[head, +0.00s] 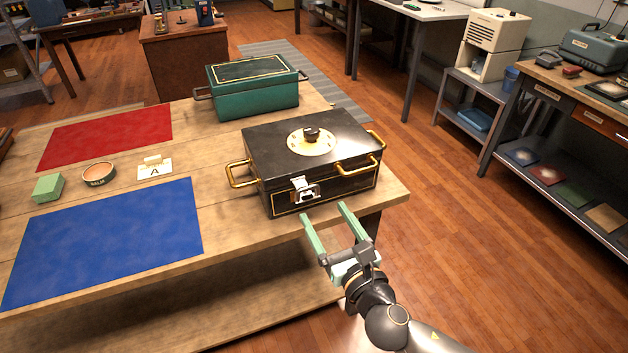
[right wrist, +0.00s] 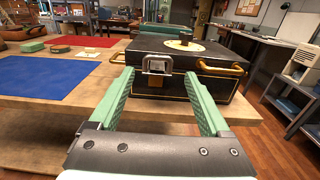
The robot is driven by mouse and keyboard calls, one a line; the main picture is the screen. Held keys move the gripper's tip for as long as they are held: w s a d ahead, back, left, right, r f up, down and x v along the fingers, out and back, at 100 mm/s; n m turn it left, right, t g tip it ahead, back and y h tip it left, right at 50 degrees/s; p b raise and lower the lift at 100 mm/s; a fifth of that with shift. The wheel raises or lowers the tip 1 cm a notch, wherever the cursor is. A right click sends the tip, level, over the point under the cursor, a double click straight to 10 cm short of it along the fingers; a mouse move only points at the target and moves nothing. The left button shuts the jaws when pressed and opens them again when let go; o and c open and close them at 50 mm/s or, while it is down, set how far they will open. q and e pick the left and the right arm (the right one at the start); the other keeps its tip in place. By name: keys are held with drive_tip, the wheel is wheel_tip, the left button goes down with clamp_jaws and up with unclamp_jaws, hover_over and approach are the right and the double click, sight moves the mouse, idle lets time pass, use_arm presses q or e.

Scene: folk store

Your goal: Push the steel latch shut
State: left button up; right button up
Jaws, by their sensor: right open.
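A black box (head: 337,155) with brass handles and a round knob on its lid stands near the right front corner of the wooden table. The steel latch (head: 305,190) is on its front face; it also shows in the right wrist view (right wrist: 156,66). Whether the latch is fully shut is too small to tell. My right gripper (head: 324,214) is open and empty, just in front of the box, with its green fingers pointing at the front face. In the right wrist view the latch lies between and beyond the fingertips, apart from them. My left gripper is not in view.
A green box (head: 253,92) stands behind the black one. A red mat (head: 108,136), a blue mat (head: 103,238), a green block (head: 48,188), a round tin (head: 99,175) and a card marked A (head: 155,170) lie to the left.

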sight(309, 187)
drive_tip(key=x, duration=1.2)
drive_tip(key=shift+w+a+b, duration=0.1)
drive_tip(key=shift+b, duration=0.3)
drive_tip(key=shift+f, duration=0.1)
clamp_jaws()
